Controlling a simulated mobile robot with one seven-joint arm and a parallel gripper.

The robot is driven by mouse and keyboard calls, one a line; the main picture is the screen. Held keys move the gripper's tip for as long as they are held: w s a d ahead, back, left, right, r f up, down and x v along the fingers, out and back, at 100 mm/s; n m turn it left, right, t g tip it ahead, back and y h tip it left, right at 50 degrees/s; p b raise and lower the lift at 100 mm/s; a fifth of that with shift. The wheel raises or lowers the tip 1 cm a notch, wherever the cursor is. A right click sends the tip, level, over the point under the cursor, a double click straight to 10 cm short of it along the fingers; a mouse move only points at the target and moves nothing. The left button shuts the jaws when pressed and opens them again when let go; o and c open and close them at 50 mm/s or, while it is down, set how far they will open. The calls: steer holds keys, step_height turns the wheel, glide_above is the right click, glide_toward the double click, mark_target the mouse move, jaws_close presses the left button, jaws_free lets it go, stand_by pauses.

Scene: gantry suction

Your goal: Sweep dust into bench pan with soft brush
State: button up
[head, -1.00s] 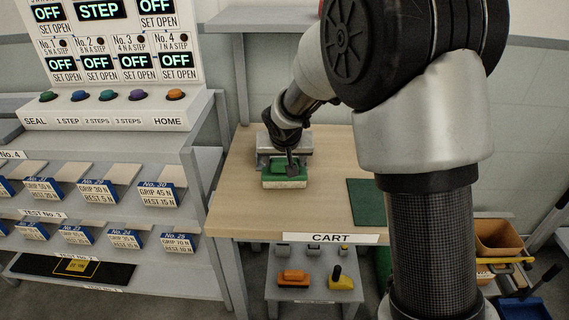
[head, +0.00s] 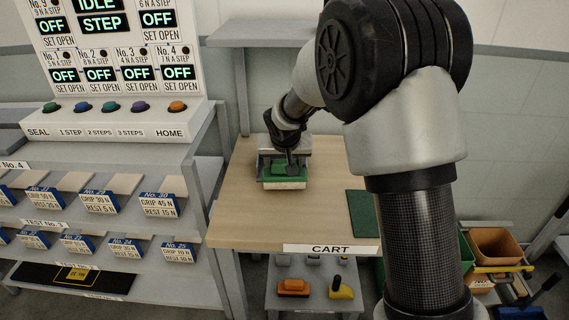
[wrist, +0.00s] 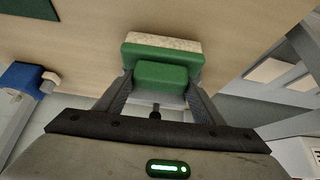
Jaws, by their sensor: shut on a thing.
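A green block-shaped brush with a pale bristle face (head: 283,177) is at my gripper (head: 291,163) over the wooden cart top (head: 240,215). In the wrist view my gripper (wrist: 160,100) has its two fingers on either side of the green brush handle (wrist: 162,74), shut on it. The pale bristle strip (wrist: 165,42) faces away from the palm. I cannot tell whether the bristles touch the wood. I make out no dust and no bench pan for certain.
A dark green mat (head: 361,214) lies at the cart top's right edge. A lower shelf holds an orange tool (head: 293,287) and a yellow one (head: 341,290). A labelled rack and control panel (head: 110,75) stand left. The cart top's front is clear.

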step_height(320, 180, up, 7)
steer(key=p, duration=0.3)
steer(key=shift+f, duration=0.2)
